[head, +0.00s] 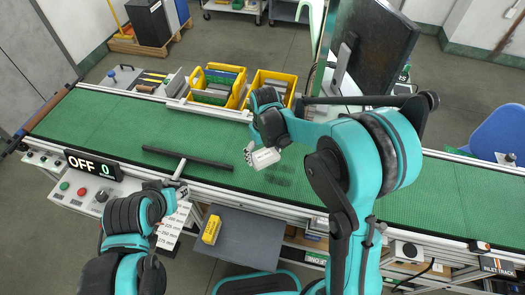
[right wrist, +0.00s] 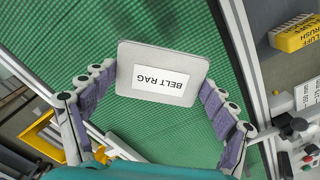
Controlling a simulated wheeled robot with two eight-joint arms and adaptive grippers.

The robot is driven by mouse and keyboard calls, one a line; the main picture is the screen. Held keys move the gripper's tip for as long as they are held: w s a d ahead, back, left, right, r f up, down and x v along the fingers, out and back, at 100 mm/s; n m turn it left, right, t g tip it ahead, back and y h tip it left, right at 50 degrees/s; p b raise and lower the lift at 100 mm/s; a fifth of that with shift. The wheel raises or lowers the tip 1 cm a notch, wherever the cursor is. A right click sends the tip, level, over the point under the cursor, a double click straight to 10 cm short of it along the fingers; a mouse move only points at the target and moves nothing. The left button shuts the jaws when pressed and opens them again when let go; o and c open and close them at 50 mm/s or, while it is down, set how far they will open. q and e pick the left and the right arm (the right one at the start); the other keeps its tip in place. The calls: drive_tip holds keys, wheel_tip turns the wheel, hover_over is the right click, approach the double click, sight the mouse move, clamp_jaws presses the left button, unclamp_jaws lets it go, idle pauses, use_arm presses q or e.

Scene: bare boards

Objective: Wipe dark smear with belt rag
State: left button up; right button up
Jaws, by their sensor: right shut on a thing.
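The belt rag (head: 264,158) is a pale grey pad with a white label reading "BELT RAG". My right gripper (right wrist: 160,88) is shut on it, with a finger at each side of the rag (right wrist: 160,75). In the head view, the right gripper holds it over the green belt (head: 95,118). A dark smear (head: 281,180) shows faintly on the belt just right of the rag. My left gripper (head: 178,190) is at the belt's near edge, by the stem of a dark T-shaped bar; its fingers are too small to read.
The dark bar (head: 210,162) extends over the belt left of the rag. Yellow bins (head: 238,92) stand along the far edge, and a monitor (head: 372,45) rises at the back. A control panel with an "OFF 0" display (head: 94,165) is at the near left. The belt's right stretch is clear.

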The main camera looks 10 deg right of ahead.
drive_tip(key=shift+r+p, duration=0.75)
drive_tip(key=shift+r, duration=0.65)
